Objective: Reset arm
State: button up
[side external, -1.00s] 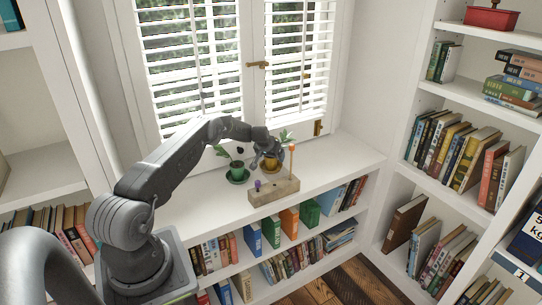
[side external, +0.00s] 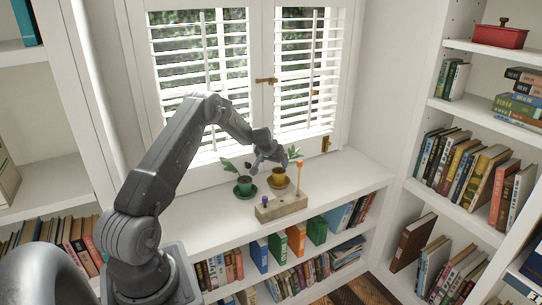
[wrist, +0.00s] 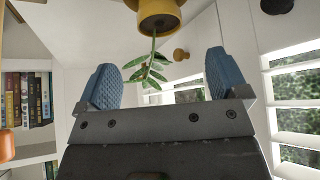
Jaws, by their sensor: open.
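My gripper (side external: 270,160) is open, just above and beside the yellow pot (side external: 278,180) on the white shelf top. In the wrist view my gripper (wrist: 163,72) shows two blue pads spread wide, holding nothing. The yellow pot (wrist: 158,17) hangs at the top edge of that view, which appears upside down. Its leafy green plant (wrist: 148,72) shows between the pads; whether any leaf touches them I cannot tell. In the side view the plant's leaves (side external: 294,153) rise right of the gripper.
A green pot (side external: 244,187) with a plant stands left of the yellow pot. A wooden block (side external: 282,208) with a purple knob and an orange-tipped stick (side external: 299,172) lies in front. A shuttered window is behind; bookshelves (side external: 470,150) stand right.

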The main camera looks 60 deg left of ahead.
jog(key=s+d+r+m+h, duration=0.15)
jog(key=s+d+r, duration=0.25)
jog(key=d+r, duration=0.95)
jog(key=s+d+r+m+h, duration=0.15)
jog(key=s+d+r, duration=0.25)
jog(key=d+r, duration=0.95)
jog(key=s+d+r+m, duration=0.1)
jog(key=s+d+m, duration=0.2)
jog(key=s+d, duration=1.1)
jog(key=shift+s+d+r, duration=0.3)
jog(key=shift+s, duration=0.55)
jog(key=shift+m+h, duration=0.4)
jog(key=shift+m, duration=0.2)
jog(key=s+d, duration=0.1)
jog(key=s, duration=0.1)
jog(key=s+f, duration=0.1)
jog(key=s, duration=0.2)
jog(key=s+d, duration=0.1)
jog(key=s, duration=0.1)
jog(key=shift+s+d+f, duration=0.2)
jog(key=shift+d+f, duration=0.1)
jog(key=shift+f, duration=0.05)
